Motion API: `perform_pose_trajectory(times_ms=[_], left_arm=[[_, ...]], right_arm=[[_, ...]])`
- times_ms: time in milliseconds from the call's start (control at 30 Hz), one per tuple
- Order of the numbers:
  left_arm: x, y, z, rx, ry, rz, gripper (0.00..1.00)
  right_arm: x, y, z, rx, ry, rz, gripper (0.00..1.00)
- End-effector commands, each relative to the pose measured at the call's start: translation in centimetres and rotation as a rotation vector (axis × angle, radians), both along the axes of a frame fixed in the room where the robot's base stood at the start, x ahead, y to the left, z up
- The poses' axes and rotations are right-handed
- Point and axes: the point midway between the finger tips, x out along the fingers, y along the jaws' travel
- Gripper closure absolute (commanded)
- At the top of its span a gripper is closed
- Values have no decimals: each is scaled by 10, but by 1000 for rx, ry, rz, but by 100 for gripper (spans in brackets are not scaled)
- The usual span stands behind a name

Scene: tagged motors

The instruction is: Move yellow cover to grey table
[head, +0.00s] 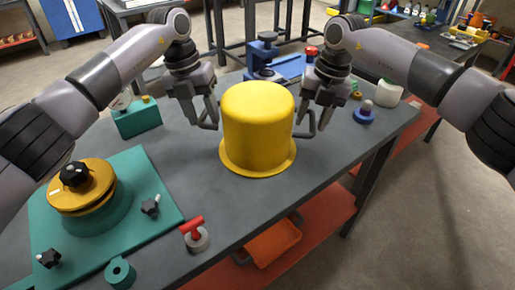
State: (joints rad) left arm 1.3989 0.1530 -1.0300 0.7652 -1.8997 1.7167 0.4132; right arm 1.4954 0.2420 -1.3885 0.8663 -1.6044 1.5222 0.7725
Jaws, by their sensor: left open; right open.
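The yellow cover (258,125) stands upright on the grey table (330,165), its flange resting on the tabletop. It has a dark handle on each side. My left gripper (204,123) is open at the cover's left handle. My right gripper (307,118) is open at its right handle. I cannot tell whether the handles lie between the fingers. What is under the cover is hidden.
A teal plate (155,185) with a yellow-topped round motor part (83,186) lies at the left. A red-handled tool (195,235) stands at the front. A blue vise (268,55) is behind the cover. An orange bin (272,243) sits below the table.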

Motion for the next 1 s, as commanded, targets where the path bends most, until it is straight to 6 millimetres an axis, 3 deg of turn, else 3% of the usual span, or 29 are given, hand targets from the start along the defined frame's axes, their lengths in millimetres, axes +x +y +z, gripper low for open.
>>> perform_pose_trajectory(times_ms=[300,500,767,1000], left_arm=[[2,13,67,2,-4,3,55],[2,18,96,2,-1,2,55],[3,20,106,2,0,2,55],[3,20,106,2,0,2,55]], right_arm=[[0,1,0,1,0,1,55],[0,1,0,1,0,1,55],[0,-2,13,1,-3,0,55],[-1,-10,61,1,-4,0,55]])
